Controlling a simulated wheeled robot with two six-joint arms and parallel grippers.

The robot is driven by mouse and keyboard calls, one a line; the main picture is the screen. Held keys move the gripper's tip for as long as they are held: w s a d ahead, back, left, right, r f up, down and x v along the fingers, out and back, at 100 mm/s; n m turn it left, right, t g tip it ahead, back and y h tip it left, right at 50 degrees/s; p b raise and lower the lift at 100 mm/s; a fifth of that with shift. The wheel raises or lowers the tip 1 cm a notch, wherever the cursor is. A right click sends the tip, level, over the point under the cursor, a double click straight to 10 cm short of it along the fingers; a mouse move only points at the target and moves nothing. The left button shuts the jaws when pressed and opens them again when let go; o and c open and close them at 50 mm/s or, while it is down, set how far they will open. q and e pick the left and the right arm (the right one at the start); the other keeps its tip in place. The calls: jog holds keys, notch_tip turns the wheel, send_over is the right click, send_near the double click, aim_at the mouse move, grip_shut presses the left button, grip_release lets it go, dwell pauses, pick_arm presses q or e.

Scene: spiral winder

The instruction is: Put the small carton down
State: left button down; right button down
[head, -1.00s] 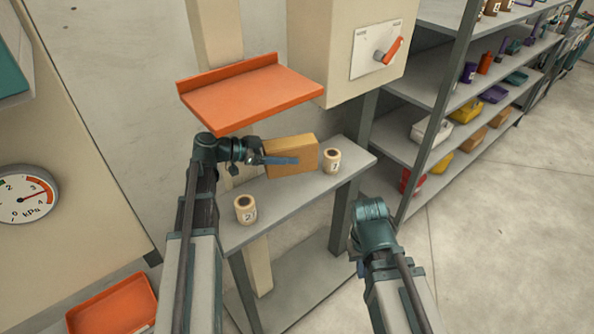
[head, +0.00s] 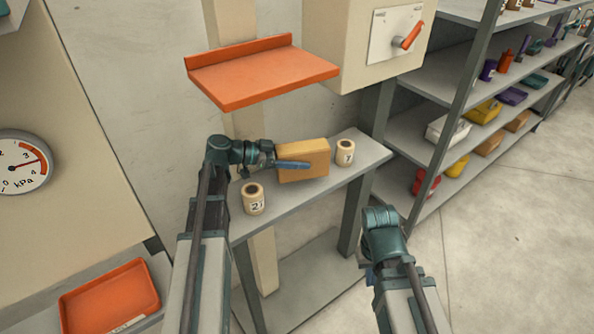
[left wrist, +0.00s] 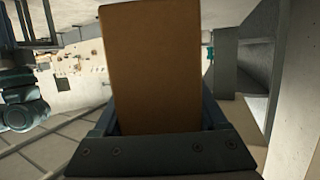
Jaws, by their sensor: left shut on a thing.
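The small carton (head: 304,158) is a plain tan-brown box. My left gripper (head: 290,165) is shut on it, one blue-grey finger showing across its near face. The carton is over or on the grey narrow table (head: 288,198), between two cream rolls; I cannot tell whether its underside touches the top. In the left wrist view the carton (left wrist: 158,65) fills the middle, between the fingers. My right gripper (head: 368,275) is low at the right, mostly hidden behind its own arm, so its jaws do not show.
Cream numbered rolls stand on the table left (head: 253,199) and right (head: 345,153) of the carton. An orange shelf (head: 262,76) juts out above. An orange tray (head: 110,298) lies lower left.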

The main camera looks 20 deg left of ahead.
pick_arm(q)
notch_tip(320, 180, down, 4)
jog(key=b, duration=0.3)
jog(key=shift+r, duration=0.2)
jog(key=shift+c, duration=1.8)
grip_release()
jog(key=shift+f+b, duration=0.2)
jog(key=shift+b, duration=0.15)
jog(key=o, duration=0.4)
jog(key=shift+c, duration=0.2)
jog(key=shift+r, duration=0.2)
